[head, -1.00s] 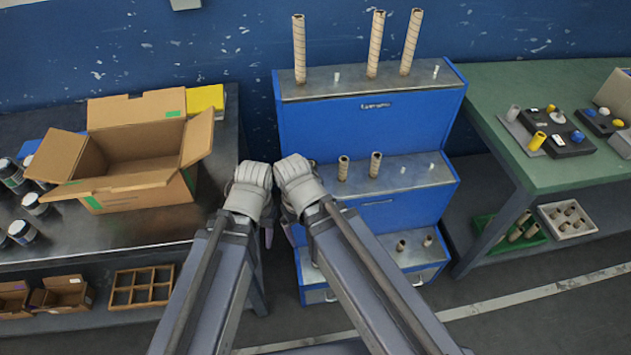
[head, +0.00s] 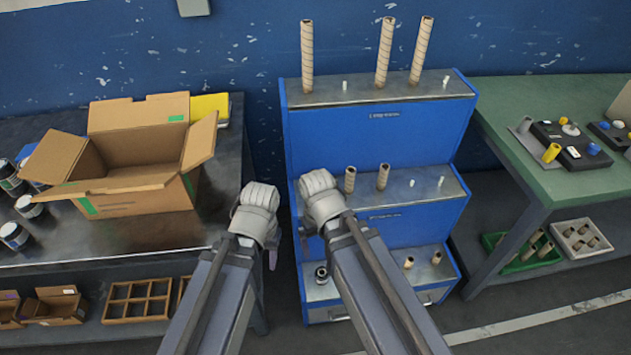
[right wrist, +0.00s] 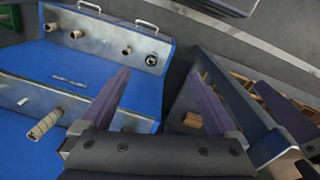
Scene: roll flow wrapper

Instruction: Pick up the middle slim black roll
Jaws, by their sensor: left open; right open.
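A blue stepped rack (head: 380,140) with grey step tops stands ahead. Its lowest step holds a dark-looking short roll (head: 321,273) at the left and two small tan-topped pieces (head: 408,262) to the right. I cannot make out a clearly black slim roll. Short pieces (right wrist: 127,49) also show on a step in the right wrist view. My left gripper (head: 270,258) is open between the dark table and rack.
Tall tan rolls (head: 384,52) stand on the top step and shorter ones (head: 383,177) on the middle step, beside small white pegs. An open carton (head: 140,206) and jars stand on the dark table (head: 200,230). A green table (head: 510,110) is at the right.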

